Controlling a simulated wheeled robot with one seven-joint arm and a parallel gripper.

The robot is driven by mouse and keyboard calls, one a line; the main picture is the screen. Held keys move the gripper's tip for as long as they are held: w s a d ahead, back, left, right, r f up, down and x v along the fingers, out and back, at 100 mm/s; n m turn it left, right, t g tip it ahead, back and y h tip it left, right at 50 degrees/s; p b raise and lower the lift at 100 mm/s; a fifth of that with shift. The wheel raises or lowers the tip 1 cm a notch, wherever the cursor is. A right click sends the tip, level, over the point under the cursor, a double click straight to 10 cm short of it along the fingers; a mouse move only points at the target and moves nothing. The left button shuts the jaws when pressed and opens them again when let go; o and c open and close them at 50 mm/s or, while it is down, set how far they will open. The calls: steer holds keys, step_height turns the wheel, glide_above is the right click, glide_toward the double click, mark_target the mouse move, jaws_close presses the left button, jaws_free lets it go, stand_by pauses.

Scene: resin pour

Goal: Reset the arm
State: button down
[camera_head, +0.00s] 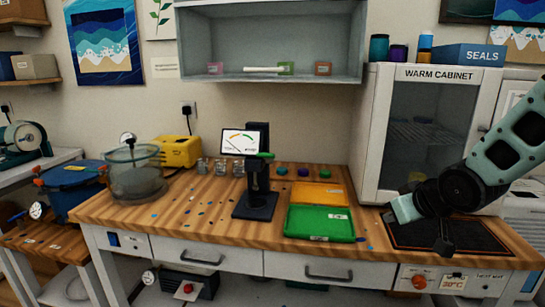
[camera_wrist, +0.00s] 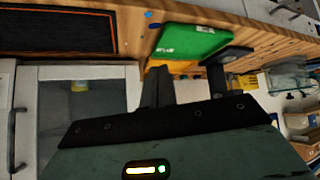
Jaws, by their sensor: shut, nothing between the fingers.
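My gripper (camera_head: 444,244) hangs at the right side of the bench, in front of the warm cabinet (camera_head: 425,125) and over the dark mat (camera_head: 480,232). In the wrist view its dark fingers (camera_wrist: 157,78) are together with nothing between them. My arm reaches in from the right edge of the head view. The gripper is apart from the green tray (camera_head: 318,223), which lies to its left and also shows in the wrist view (camera_wrist: 190,41).
An orange tray (camera_head: 320,194) lies behind the green one. A clear pot (camera_head: 135,178), a yellow box (camera_head: 178,151) and several small cups are at left. A shelf (camera_head: 270,78) hangs above.

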steer(key=s+a+n+g, duration=0.1)
steer(key=s+a+g, duration=0.2)
steer(key=s, duration=0.6)
steer(key=s+a+f+n+g, duration=0.1)
steer(key=s+a+n+g, duration=0.1)
steer(key=s+a, duration=0.5)
steer(key=s+a+n+g, duration=0.1)
steer(key=s+a+g, duration=0.2)
steer(key=s, duration=0.8)
steer(key=a, duration=0.2)
steer(key=shift+s+a+f+n+g+h, duration=0.25)
steer(key=shift+a+n+g+h, duration=0.05)
steer(key=shift+h, duration=0.1)
steer(key=shift+d, duration=0.1)
